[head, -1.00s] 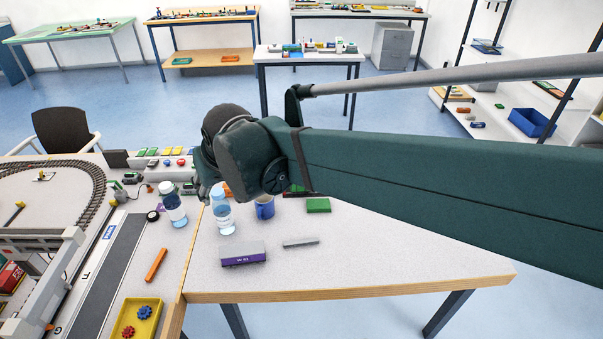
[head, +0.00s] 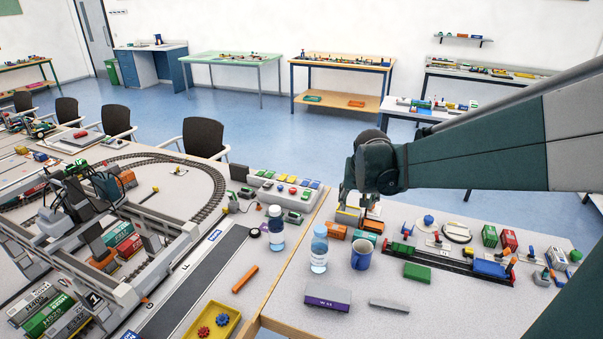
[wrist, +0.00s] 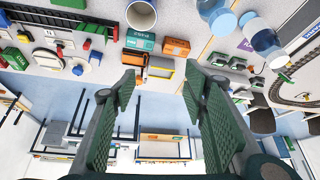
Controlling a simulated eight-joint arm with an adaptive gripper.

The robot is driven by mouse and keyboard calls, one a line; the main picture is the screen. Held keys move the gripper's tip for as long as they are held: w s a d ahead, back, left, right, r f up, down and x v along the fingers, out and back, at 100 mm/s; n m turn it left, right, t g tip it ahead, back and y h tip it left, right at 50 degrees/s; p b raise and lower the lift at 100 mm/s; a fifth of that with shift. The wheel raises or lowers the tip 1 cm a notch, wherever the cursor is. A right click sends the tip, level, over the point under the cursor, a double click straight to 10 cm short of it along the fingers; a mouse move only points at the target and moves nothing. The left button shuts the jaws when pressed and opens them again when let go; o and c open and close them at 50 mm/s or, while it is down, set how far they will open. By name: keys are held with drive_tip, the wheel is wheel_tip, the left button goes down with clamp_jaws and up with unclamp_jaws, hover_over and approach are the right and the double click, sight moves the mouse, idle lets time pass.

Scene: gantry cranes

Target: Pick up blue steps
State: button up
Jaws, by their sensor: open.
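My gripper (head: 358,203) is open and empty, above the far left edge of the right-hand table. In the wrist view its two green-padded fingers (wrist: 160,76) stand wide apart with nothing between the pads. I cannot clearly make out blue steps. A small round blue piece (head: 428,219) is at the table's far side. It seems to show in the wrist view (wrist: 78,70) too.
A blue mug (head: 361,256), a bottle (head: 319,250), a purple-and-grey wagon (head: 327,298) and a green block (head: 417,273) stand on the table. An orange container (head: 336,231) lies close below my gripper. A gantry crane (head: 100,255) fills the left.

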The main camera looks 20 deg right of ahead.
drive_tip(key=w+d+f+m, duration=0.1)
drive_tip(key=d+f, duration=0.6)
drive_tip(key=d, duration=0.3)
drive_tip(key=w+d+f+m+g, duration=0.1)
drive_tip(key=d+f+m, duration=0.1)
drive_tip(key=d+f, duration=0.4)
drive_tip(key=w+d+f+m+g, duration=0.1)
drive_tip(key=d+f, duration=0.6)
drive_tip(key=d, duration=0.7)
drive_tip(key=shift+w+d+f+m+h+b, duration=0.3)
drive_tip(key=shift+w+m+h+b, duration=0.1)
drive_tip(key=shift+w+m, duration=0.1)
drive_tip(key=shift+x, duration=1.25)
drive_tip(key=shift+f, duration=0.1)
drive_tip(key=shift+b+x, duration=0.9)
drive_tip(key=shift+x, duration=1.65)
drive_tip(key=shift+d, duration=0.1)
drive_tip(key=shift+c, duration=0.5)
